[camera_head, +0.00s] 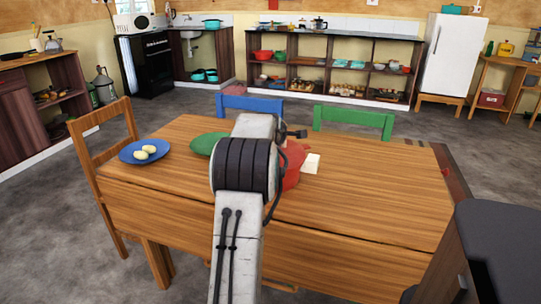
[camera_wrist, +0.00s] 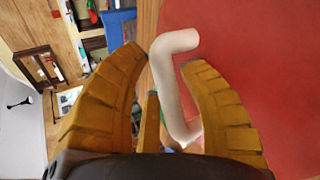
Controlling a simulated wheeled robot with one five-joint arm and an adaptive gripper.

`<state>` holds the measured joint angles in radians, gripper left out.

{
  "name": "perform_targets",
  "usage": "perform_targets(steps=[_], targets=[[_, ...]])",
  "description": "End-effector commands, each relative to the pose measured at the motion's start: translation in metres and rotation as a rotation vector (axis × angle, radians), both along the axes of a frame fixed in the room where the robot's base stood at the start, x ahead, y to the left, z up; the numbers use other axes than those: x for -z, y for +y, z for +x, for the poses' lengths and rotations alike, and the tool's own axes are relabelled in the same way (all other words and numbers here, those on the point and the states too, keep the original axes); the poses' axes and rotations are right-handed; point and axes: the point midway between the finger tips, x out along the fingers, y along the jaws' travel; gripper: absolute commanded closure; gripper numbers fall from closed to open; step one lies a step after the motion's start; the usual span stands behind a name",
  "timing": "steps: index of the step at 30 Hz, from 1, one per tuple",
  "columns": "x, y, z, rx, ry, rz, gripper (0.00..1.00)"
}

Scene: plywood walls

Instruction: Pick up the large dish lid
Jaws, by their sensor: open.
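The lid shows as a broad red surface (camera_wrist: 255,60) filling the right of the wrist view. A pale bent bar, seemingly its handle (camera_wrist: 172,85), stands out along its left edge. My gripper (camera_wrist: 163,57) is open, with its yellow fingers on either side of the handle; I cannot tell whether they touch it. In the head view, a red piece (camera_head: 293,168), likely the lid or its dish, shows on the wooden table (camera_head: 370,190). My arm hides most of it and my gripper there.
A blue plate (camera_head: 132,153) with two pale roundish items lies at the table's left. A green plate (camera_head: 203,144) is partly behind my arm. A small whitish block (camera_head: 311,164) sits beside the red piece. Chairs stand around the table. The table's right side is clear.

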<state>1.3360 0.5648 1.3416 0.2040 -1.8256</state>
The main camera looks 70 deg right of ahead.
Motion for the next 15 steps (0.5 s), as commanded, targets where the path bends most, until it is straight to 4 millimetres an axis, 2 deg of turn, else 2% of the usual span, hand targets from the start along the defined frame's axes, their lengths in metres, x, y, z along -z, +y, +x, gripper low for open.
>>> perform_targets(steps=[10,15], targets=[[0.0006,-0.0016,0.0006,0.000,0.000,-0.001,0.61],[0.0006,-0.0016,0.0006,0.000,0.000,0.000,0.76]])
